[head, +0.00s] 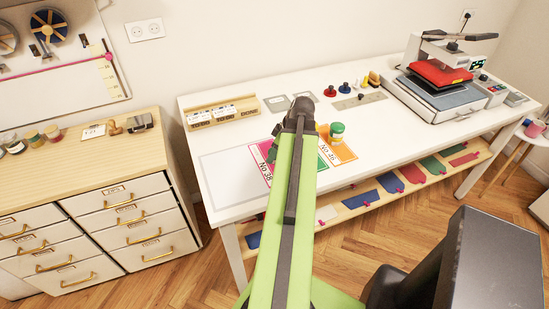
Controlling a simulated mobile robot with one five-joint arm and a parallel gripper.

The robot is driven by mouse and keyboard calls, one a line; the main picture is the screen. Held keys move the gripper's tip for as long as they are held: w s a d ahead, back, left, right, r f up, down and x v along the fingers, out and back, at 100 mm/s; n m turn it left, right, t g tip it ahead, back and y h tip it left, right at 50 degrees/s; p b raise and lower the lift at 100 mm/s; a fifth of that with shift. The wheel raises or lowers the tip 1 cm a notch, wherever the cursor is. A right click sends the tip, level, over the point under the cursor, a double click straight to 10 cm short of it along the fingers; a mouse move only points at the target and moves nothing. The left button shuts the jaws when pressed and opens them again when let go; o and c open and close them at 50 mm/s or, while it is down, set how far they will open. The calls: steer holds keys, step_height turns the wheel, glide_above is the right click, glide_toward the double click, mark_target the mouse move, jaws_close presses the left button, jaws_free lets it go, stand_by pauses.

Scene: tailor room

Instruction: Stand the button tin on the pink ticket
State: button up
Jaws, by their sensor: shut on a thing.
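The pink ticket (260,165), marked No 38, lies flat on the white table, left of my arm and partly covered by it. My gripper (299,110) is at the arm's far end, over the tickets. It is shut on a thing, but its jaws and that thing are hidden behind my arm. A small round container with a green lid (337,131) stands at the orange ticket, right of my arm. I cannot tell which thing is the button tin.
A green ticket (322,162) and the orange ticket (343,153), No 46, lie right of the pink one. A wooden box (221,113) stands behind left. A blank pale sheet (228,178) lies at the table's left.

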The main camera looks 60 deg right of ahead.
steer(key=shift+r, duration=0.1)
steer(key=o, duration=1.4)
steer(key=shift+o, duration=0.2)
steer(key=shift+s+r+p, duration=0.1)
steer(key=shift+r+p, duration=0.25)
steer(key=shift+p, duration=0.15)
steer(key=p+v, duration=1)
steer(key=v, duration=0.1)
steer(key=shift+r, duration=0.15)
steer(key=shift+s, duration=0.15)
